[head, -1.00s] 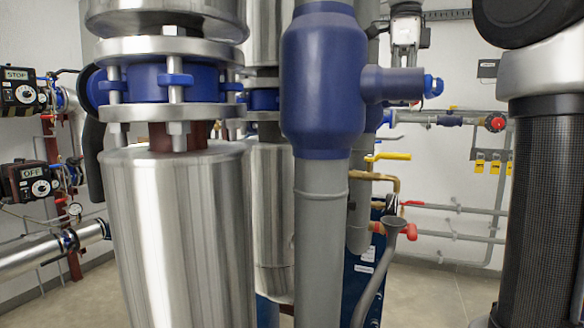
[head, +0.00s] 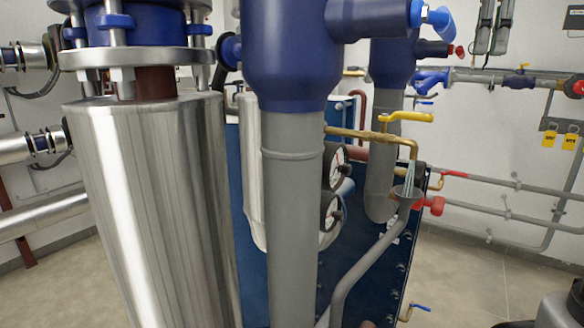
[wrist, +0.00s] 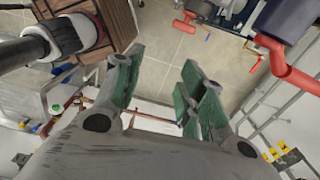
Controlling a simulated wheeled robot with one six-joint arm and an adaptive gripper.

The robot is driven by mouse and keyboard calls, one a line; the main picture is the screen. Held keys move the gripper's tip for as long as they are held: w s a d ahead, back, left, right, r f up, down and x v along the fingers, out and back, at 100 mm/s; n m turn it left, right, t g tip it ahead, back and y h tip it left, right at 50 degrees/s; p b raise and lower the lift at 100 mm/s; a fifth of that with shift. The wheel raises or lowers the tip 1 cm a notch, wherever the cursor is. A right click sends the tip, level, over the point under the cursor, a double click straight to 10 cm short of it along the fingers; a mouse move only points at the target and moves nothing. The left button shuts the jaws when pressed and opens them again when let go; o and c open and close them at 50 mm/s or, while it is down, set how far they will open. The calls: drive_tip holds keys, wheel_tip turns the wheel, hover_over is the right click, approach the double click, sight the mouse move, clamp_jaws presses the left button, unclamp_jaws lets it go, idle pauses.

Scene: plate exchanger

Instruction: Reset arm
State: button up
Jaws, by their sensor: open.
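My gripper (wrist: 160,68) shows in the wrist view with its two green-padded fingers spread apart. Nothing is between the fingers. Tiled floor and pipework show beyond them. The gripper is not visible in the head view. In the head view, a brass pipe with a yellow lever valve (head: 405,118) bends down over a grey funnel (head: 406,192). A thin clear stream seems to fall from the brass outlet into the funnel. A red valve handle (head: 432,205) is beside the funnel.
A steel-clad cylinder (head: 150,210) and a grey pipe with blue fittings (head: 292,200) stand close in front. Two round gauges (head: 333,165) are partly hidden behind the grey pipe. Open floor (head: 470,280) lies at the right, before wall pipes.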

wheel_tip(320, 180, down, 14)
drive_tip(key=w+n+t, duration=0.2)
drive_tip(key=n, duration=1.5)
drive_tip(key=s+f+n+t, duration=0.2)
drive_tip(key=s+f+n, duration=0.5)
drive_tip(key=s+f, duration=0.8)
drive_tip(key=s, duration=0.3)
drive_tip(key=shift+a, duration=0.15)
drive_tip(key=shift+w, duration=0.1)
